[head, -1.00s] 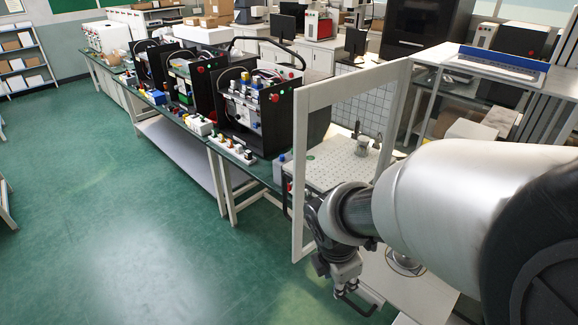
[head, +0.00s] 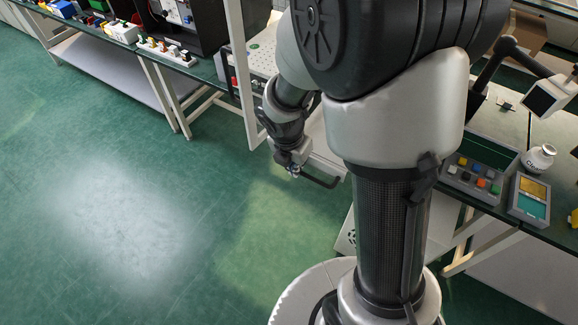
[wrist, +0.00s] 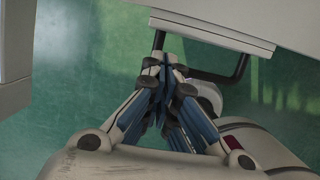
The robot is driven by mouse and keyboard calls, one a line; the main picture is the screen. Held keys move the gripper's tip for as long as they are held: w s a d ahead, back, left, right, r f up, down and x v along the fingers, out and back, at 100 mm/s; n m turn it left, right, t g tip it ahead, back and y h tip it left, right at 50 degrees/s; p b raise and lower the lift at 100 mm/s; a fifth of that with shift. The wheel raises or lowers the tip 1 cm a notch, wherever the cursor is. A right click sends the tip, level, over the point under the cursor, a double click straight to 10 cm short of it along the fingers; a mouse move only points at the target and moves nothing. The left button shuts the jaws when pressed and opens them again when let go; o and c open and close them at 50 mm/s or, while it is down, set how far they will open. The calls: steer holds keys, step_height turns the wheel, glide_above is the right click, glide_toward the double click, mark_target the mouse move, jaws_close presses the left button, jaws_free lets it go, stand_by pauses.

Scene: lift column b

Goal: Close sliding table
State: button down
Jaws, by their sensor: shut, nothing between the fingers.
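The sliding table (head: 322,150) is a pale panel that sticks out from under the bench, partly hidden behind my arm. Its dark bar handle (head: 324,184) is on the front edge. In the wrist view the table's front edge (wrist: 212,33) runs across the top, with the handle (wrist: 240,70) below it. My gripper (head: 294,170) is at the left end of the handle. In the wrist view my gripper (wrist: 168,62) is shut and empty, its fingertips overlapping the handle's left part; whether they touch it I cannot tell.
A white frame (head: 243,70) stands left of my arm. A bench at right holds a button box (head: 470,175), a small device with a screen (head: 530,198) and a white jar (head: 540,158). The green floor (head: 130,215) in front is clear.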

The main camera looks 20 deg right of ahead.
steer(key=shift+w+d, duration=0.45)
steer(key=shift+d, duration=0.15)
steer(key=shift+d+r, duration=0.1)
steer(key=shift+d, duration=0.05)
